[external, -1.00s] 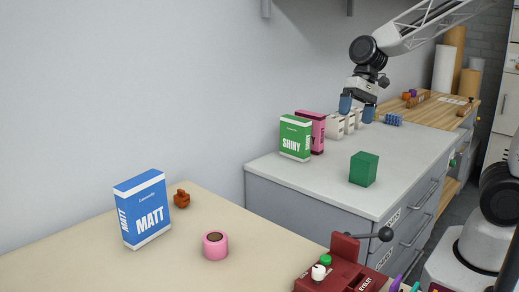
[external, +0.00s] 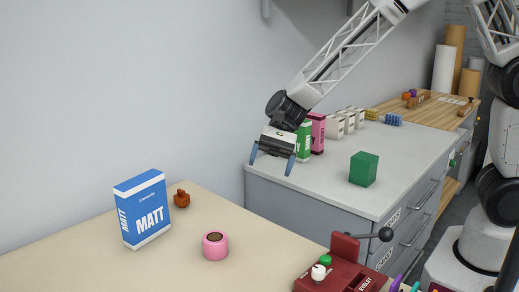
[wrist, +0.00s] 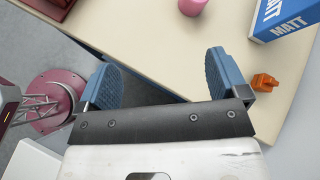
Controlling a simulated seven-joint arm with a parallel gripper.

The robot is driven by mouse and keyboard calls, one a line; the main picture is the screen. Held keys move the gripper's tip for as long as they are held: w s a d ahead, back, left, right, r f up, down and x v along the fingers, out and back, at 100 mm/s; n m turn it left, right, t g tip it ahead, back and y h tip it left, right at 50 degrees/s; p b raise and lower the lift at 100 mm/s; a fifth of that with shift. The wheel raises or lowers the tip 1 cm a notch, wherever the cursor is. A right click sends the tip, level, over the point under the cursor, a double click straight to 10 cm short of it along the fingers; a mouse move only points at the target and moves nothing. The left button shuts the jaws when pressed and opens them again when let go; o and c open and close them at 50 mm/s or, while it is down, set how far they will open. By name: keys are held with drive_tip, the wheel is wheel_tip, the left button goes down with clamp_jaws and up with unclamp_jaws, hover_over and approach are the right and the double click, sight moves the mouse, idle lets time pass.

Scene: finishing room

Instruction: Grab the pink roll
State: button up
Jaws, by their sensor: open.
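The pink roll (external: 215,246) stands upright on the beige table, with a dark brown core showing at its top. It also shows at the top edge of the wrist view (wrist: 192,6), partly cut off. My gripper (external: 271,167) is open and empty, with its blue fingers spread and pointing down. It is above and to the right of the roll, apart from it, near the left edge of the grey counter.
A blue MATT box (external: 143,209) and a small orange-brown object (external: 181,198) stand left of the roll. A dark red machine with a lever (external: 343,268) is at its right. The grey counter (external: 330,190) holds a green block (external: 363,169) and several boxes. The table around the roll is clear.

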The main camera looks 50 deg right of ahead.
sight(210, 253)
drive_tip(key=a+f+m, duration=0.1)
drive_tip(key=a+f, duration=0.2)
drive_tip(key=a, duration=0.2)
drive_tip(key=w+a+f+m+y, duration=0.1)
drive_tip(key=a+f, duration=0.3)
drive_tip(key=a, duration=0.1)
drive_tip(key=a+f+m+y, duration=0.1)
drive_tip(key=a+f+m, duration=0.1)
drive_tip(key=a, duration=0.3)
drive_tip(key=shift+w+f+g, duration=0.4)
drive_tip(key=shift+f, duration=0.3)
drive_tip(key=shift+x, duration=1.25)
drive_tip(key=shift+s+a, duration=0.1)
drive_tip(key=shift+x, duration=2.5)
drive_tip(key=shift+s, duration=0.1)
drive_tip(key=shift+r, duration=0.1)
drive_tip(key=c, duration=1)
